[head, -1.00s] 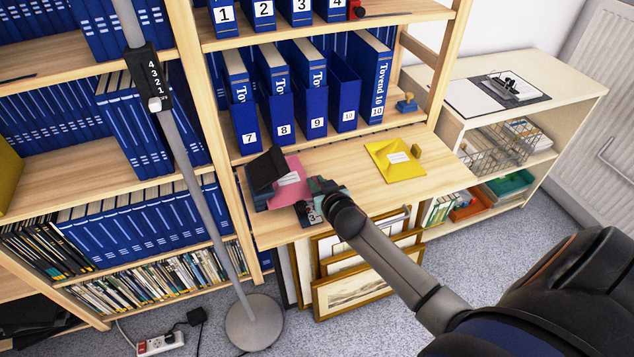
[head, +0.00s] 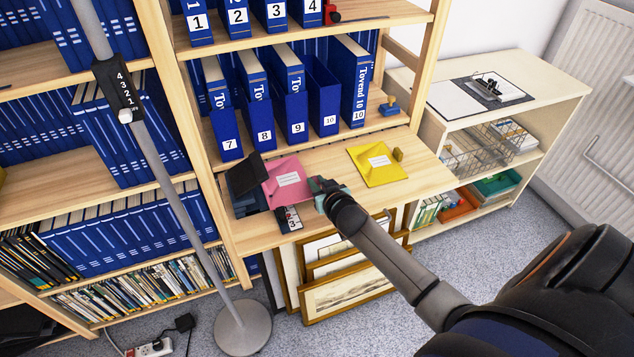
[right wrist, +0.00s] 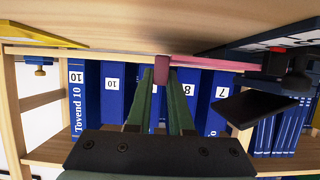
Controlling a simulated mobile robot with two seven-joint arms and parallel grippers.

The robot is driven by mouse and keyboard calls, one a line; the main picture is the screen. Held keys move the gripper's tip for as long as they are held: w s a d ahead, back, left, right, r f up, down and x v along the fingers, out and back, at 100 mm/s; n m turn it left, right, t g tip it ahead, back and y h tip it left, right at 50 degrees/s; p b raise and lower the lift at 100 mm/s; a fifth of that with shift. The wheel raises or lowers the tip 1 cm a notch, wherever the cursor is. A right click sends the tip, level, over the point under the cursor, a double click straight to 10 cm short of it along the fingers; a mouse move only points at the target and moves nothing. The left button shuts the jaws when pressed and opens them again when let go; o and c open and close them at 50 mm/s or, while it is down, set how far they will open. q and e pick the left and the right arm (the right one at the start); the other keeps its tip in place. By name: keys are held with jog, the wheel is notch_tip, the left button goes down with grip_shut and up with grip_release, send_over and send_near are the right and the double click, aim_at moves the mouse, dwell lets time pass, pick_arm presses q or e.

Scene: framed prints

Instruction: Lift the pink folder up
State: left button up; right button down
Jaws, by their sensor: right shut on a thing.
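The pink folder (head: 283,190) with a white label is at the left part of the wooden desk shelf in the head view, beside a black object (head: 247,174). My right gripper (head: 320,190) is shut on the folder's right edge. In the right wrist view, which is upside down, the fingers (right wrist: 161,75) close on a pink end, and the folder (right wrist: 215,63) shows as a thin edge-on strip. I cannot tell how far it is above the shelf. My left gripper is not in view.
A yellow folder (head: 377,165) lies to the right on the shelf (head: 335,180). Blue numbered binders (head: 291,118) stand behind. A dark item marked 3 (head: 290,218) is at the front edge. Framed prints (head: 350,290) lean below, and a grey pole (head: 170,165) stands left.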

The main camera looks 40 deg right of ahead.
jog(key=c, duration=0.7)
grip_release()
jog(key=shift+c, duration=0.2)
jog(key=shift+s+a, duration=0.1)
jog(key=p+v, duration=0.1)
jog(key=v, duration=1.1)
jog(key=shift+s, duration=0.2)
jog(key=s+a+f+n+g+y+p, duration=0.1)
jog(key=s+a+f+n+g+y, duration=0.2)
jog(key=s+a+f, duration=0.9)
jog(key=s+a+n+y, duration=0.1)
jog(key=s+a+y, duration=0.1)
jog(key=s+a, duration=0.1)
jog(key=shift+s+a+n+g+p, duration=0.3)
jog(key=shift+a+g+p, duration=0.1)
jog(key=shift+a, duration=0.25)
